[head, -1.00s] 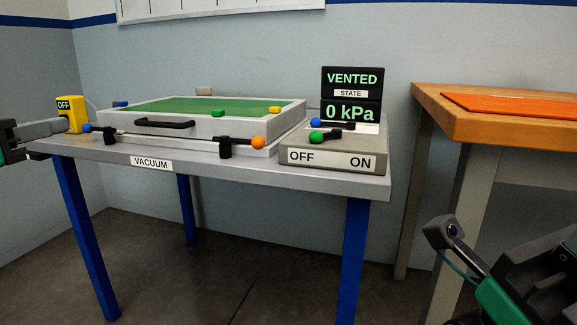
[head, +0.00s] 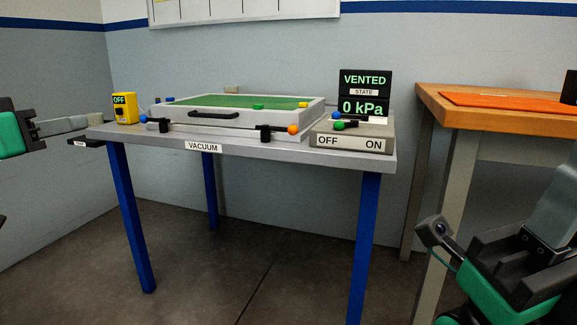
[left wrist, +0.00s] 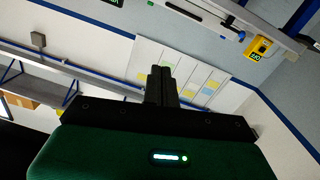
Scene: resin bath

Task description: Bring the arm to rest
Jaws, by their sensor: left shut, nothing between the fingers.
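My left gripper (head: 88,122) comes in from the left in the head view, level with the table's left end. Its grey fingers are together and empty, and they look apart from the yellow OFF box (head: 125,108). In the left wrist view the closed dark fingers (left wrist: 162,86) point away from the table, towards a wall chart. My right arm (head: 495,285) is at the lower right, below the wooden bench. Its fingers cannot be made out.
The grey vacuum table (head: 345,160) on blue legs carries a lidded bath (head: 185,118), a switch box (head: 350,143) reading OFF and ON, and a display (head: 365,92) reading VENTED, 0 kPa. The wooden bench (head: 432,97) holds an orange mat (head: 500,102). Floor between is clear.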

